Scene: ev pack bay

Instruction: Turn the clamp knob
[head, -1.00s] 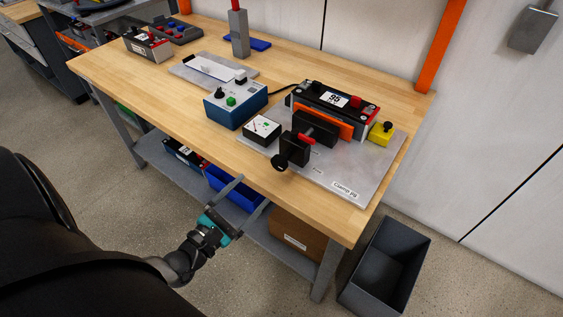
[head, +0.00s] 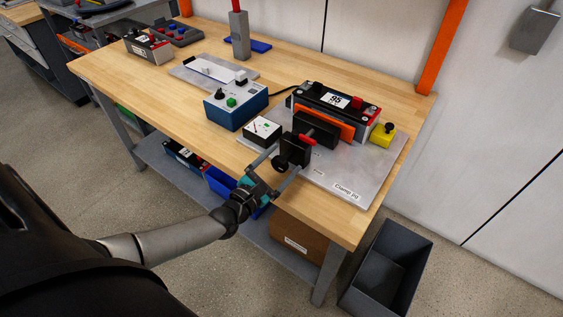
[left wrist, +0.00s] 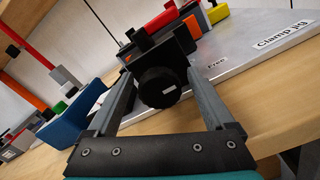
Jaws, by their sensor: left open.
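The clamp knob (head: 281,167) is a round black knob on the front of the black clamp block (head: 295,149). In the left wrist view the knob (left wrist: 159,88) faces me, with a small pale mark on it. My left gripper (head: 275,161) is open at the table's front edge, its fingers pointing at the clamp. In the left wrist view the left gripper (left wrist: 160,98) has one finger on each side of the knob, with gaps showing and no clear contact. The clamp jig plate (head: 345,187) carries the clamp and a battery module (head: 335,106). My right gripper is not in view.
A gauge box (head: 262,130) stands just left of the clamp, and a blue control box (head: 234,106) beyond it. A yellow block (head: 382,135) sits right of the battery. A grey bin (head: 387,265) stands on the floor. Bare wood lies along the table's front left.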

